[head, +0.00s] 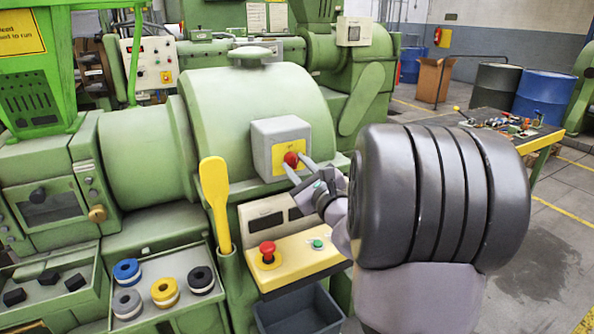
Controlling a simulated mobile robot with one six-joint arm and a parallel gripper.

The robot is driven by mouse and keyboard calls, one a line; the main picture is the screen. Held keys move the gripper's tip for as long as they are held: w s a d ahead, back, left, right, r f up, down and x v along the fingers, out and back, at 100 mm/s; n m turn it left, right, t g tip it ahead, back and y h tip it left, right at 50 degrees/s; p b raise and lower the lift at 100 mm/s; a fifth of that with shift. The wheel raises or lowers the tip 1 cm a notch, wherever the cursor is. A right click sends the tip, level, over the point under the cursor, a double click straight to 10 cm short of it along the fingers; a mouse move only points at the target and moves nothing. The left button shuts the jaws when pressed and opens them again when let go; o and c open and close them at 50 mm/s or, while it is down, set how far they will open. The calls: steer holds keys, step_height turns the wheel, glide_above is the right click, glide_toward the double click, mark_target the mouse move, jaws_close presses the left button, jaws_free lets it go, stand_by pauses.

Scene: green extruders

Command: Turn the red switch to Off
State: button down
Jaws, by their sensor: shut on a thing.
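The red switch (291,159) sits on the yellow face of a grey box (263,133) mounted on the green machine. My gripper (297,164) is at the switch, with its two fingers on either side of the red knob, shut on it. The fingers reach in from the lower right. The switch's pointer position and any Off label are too small to read. My dark arm link fills the right of the head view and hides part of the machine behind it.
A yellow panel (310,262) with a red mushroom button (267,251) and a green button (317,244) lies below the switch box. A yellow paddle (216,195) stands upright to the left. A grey bin (298,312) is underneath. A cluttered table (548,139) stands at the right.

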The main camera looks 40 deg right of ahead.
steer(key=shift+r+n, duration=0.1)
steer(key=shift+n, duration=0.5)
steer(key=c, duration=1.1)
jaws_free()
